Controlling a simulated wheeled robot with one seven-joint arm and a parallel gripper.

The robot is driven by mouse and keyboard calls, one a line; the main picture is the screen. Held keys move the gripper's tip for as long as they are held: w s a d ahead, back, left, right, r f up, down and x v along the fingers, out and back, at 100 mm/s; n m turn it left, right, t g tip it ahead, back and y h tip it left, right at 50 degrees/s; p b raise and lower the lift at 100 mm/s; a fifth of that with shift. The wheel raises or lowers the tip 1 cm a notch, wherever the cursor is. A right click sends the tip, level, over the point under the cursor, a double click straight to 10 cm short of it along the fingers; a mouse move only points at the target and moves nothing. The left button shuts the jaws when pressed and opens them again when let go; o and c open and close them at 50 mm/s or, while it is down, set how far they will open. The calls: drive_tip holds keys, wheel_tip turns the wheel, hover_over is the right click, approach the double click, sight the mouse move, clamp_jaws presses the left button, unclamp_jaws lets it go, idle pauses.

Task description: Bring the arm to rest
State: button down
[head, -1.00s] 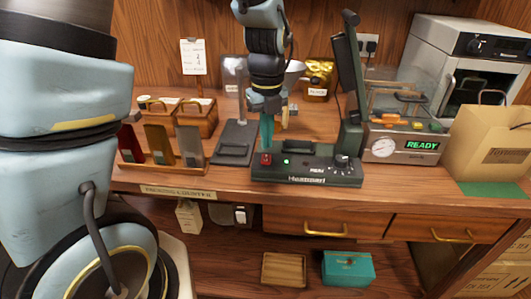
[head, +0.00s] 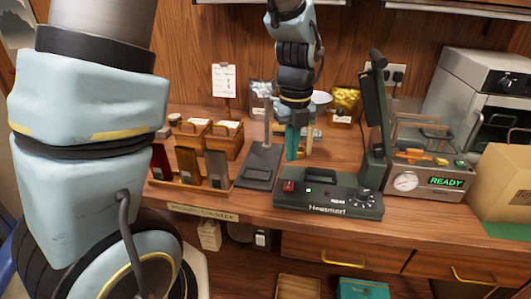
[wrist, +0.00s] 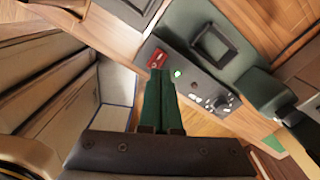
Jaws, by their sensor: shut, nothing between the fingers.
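My gripper (head: 292,150) hangs above the counter, over the left end of the green heat sealer (head: 330,197). Its teal fingers are shut together with nothing between them. In the wrist view the closed fingers (wrist: 160,102) point toward the sealer's red switch (wrist: 158,58), with the lit green lamp (wrist: 178,73) beside it. In the head view the red switch (head: 289,186) sits just below the fingertips, and a small gap shows between them. The sealer's upper arm (head: 376,115) stands raised.
A rack with coloured packets (head: 187,168), wooden boxes (head: 226,139) and a dark stand (head: 260,165) are to the left. Drawers (head: 335,250) lie below the counter edge.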

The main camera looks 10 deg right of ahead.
drive_tip(key=w+a+r+n+t, duration=0.1)
drive_tip(key=a+n, duration=2.4)
drive_tip(key=n, duration=0.9)
drive_tip(key=shift+w+a+t, duration=0.15)
drive_tip(key=shift+a+t, duration=0.05)
drive_tip(key=shift+t, duration=0.1)
